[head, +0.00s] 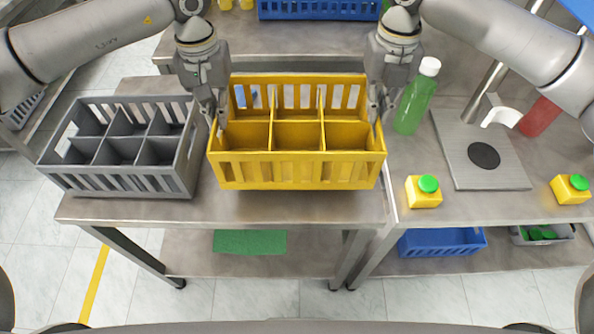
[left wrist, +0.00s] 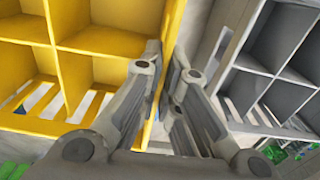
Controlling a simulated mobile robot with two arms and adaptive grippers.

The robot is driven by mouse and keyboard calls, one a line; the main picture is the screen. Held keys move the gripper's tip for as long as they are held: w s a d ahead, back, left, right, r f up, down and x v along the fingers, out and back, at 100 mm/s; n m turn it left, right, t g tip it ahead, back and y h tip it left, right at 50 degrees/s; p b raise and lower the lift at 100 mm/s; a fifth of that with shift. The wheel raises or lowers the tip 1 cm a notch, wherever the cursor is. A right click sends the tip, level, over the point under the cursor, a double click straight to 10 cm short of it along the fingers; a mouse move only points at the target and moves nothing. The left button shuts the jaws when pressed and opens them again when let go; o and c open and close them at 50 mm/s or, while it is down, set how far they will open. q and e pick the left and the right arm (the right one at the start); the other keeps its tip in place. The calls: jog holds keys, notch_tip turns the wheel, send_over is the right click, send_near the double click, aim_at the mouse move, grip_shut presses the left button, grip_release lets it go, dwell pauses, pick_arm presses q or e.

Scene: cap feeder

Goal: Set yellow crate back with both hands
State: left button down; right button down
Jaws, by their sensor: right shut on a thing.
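The yellow crate (head: 297,171) is in the middle of the head view, empty and divided into several compartments. It looks level, with a shadow under its front; I cannot tell for sure whether it is clear of the table. My left gripper (head: 217,115) is at its left end wall, with fingers on both sides of that wall. In the left wrist view the yellow crate's wall (left wrist: 170,25) runs between the fingers of the left gripper (left wrist: 166,62). My right gripper (head: 377,112) is shut on the right end wall; its fingertips are partly hidden.
A grey crate (head: 125,180) stands close to the left, also in the left wrist view (left wrist: 262,62). A green bottle (head: 414,103) stands close right of my right gripper. A yellow box with a green button (head: 424,194) is near the right front. Bare table (head: 270,209) shows in front.

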aim_at(371, 128)
pick_arm(q)
jog(key=shift+f, duration=0.4)
pick_arm(e)
jog(key=shift+f, duration=0.35)
